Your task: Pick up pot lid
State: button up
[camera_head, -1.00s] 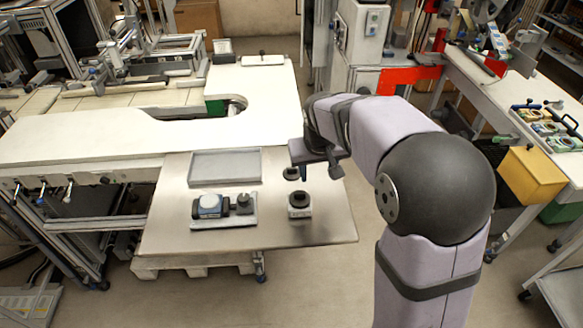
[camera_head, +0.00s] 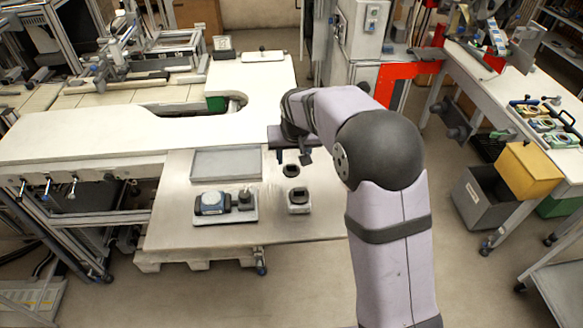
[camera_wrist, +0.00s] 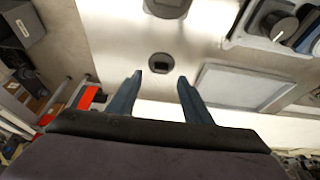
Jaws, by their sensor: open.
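The likely pot lid is a small dark round piece (camera_head: 291,170) with a raised block on top. It lies flat on the low table, just behind a pale pot-like part with a dark top (camera_head: 299,202). In the wrist view the lid (camera_wrist: 159,62) shows just beyond the fingertips, roughly centred between them, and the pot-like part (camera_wrist: 168,6) is cut off at the top edge. My gripper (camera_wrist: 160,78) is open and empty, with its two blue-grey fingers apart. In the head view my gripper (camera_head: 292,156) is above and slightly behind the lid, touching nothing visible.
An empty grey tray (camera_head: 226,150) lies left of the lid. In front of it, a smaller tray (camera_head: 226,220) holds a blue-and-white device (camera_head: 211,204) and a dark knobbed part (camera_head: 244,200). The low table (camera_head: 170,235) is bare around the lid and to the right.

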aim_at(291, 165)
jog(key=shift+p+x, duration=1.25)
jog(key=shift+x, duration=1.25)
jog(key=shift+a, duration=0.1)
jog(key=shift+c, duration=0.6)
jog(key=c, duration=1)
